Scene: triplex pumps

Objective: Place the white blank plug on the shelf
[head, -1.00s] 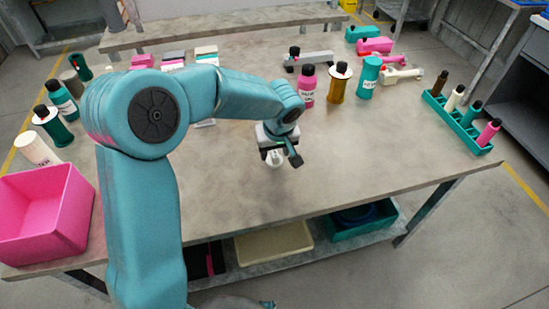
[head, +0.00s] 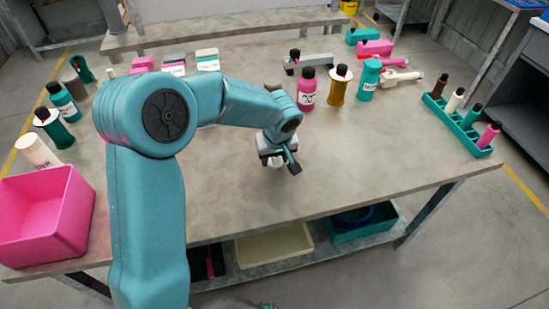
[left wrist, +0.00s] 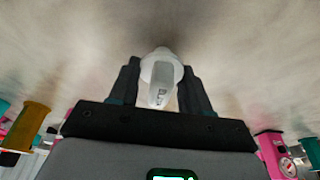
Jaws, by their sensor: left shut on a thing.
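The white blank plug (left wrist: 160,78) is held between the two dark fingers of my left gripper (left wrist: 158,88) in the left wrist view. It has a round flange and a narrower body with small dark lettering. In the head view my left gripper (head: 275,158) points down over the middle of the table, and the plug shows only as a small white bit under it. The gap between plug and tabletop is hard to judge. A raised grey shelf (head: 230,28) runs along the back of the table. My right gripper is not in view.
Pink (head: 307,90), amber (head: 339,86) and teal (head: 368,80) bottles stand right of my gripper. A teal rack (head: 458,125) with several bottles is at the right edge. A pink bin (head: 70,215) is at front left. The tabletop's front middle is clear.

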